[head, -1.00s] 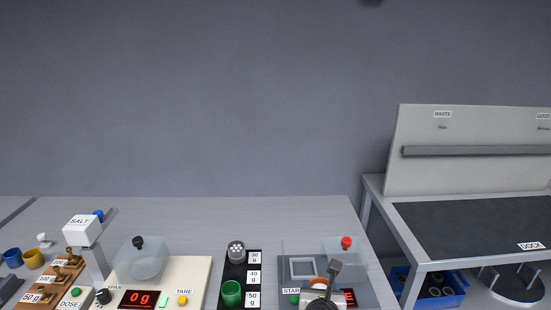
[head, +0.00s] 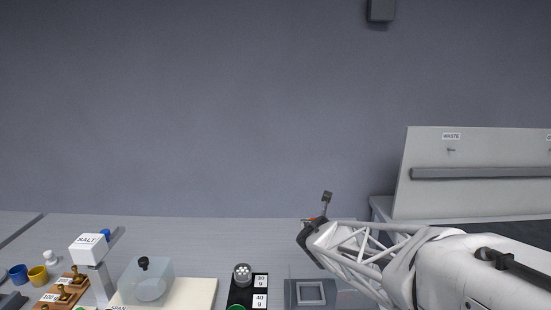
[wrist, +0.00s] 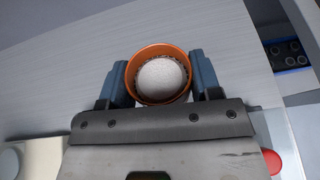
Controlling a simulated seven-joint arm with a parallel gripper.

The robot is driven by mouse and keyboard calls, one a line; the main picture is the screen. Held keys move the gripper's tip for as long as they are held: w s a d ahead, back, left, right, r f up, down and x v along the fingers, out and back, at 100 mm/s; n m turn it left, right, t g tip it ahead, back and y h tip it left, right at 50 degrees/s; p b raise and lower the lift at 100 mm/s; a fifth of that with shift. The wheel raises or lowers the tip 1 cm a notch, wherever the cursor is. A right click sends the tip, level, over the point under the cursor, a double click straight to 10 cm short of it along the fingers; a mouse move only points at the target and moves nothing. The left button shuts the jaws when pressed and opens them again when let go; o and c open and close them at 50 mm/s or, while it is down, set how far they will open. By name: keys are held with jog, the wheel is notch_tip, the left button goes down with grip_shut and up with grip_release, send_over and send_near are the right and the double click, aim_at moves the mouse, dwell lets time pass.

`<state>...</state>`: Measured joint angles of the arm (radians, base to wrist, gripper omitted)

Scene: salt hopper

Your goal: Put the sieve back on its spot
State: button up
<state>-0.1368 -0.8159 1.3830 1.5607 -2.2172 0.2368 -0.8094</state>
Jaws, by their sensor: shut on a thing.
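My gripper (wrist: 158,75) is shut on an orange-rimmed round vessel (wrist: 134,91), with one blue-grey finger on each side. Inside it is a rounded white mass with a dark speckled ring around it. I cannot tell for sure whether this vessel is the sieve. A grey machine with a square frame (head: 311,292) lies nearer, partly behind my arm.
A black rack holds a dotted grey cylinder (head: 242,274) and a green cup (head: 237,307). A clear cover (head: 147,281) stands on the scale at left, beside the salt dispenser (head: 89,247). The back of the table is clear. A dock bench (head: 480,232) stands at right.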

jog(key=w+d+r, duration=0.1)
jog(key=w+d, duration=0.2)
jog(key=w, duration=0.5)
jog(key=w+d+r+n+y, duration=0.1)
jog(key=w+d+r, duration=0.1)
jog(key=w, duration=0.6)
jog(key=shift+w+d, duration=0.2)
jog(key=shift+d, duration=0.35)
jog(key=shift+a, duration=0.1)
jog(key=s+a+f+m+h, duration=0.2)
jog(key=s+a+f, duration=0.2)
jog(key=s+a, duration=0.4)
jog(key=s+a+f+m+h, duration=0.15)
jog(key=s+a+f, duration=0.25)
jog(key=s+a, duration=0.5)
jog(key=s+a+f+m+h, duration=0.1)
jog(key=s+a+h, duration=0.1)
jog(key=s, duration=1)
jog(key=s+a+f+m+g+h, duration=0.1)
jog(key=s+a+f+h, duration=0.1)
jog(key=s, duration=0.9)
jog(key=shift+s+a+f+m, duration=0.25)
jog(key=shift+s+a+m, duration=0.1)
jog(key=shift+w, duration=0.15)
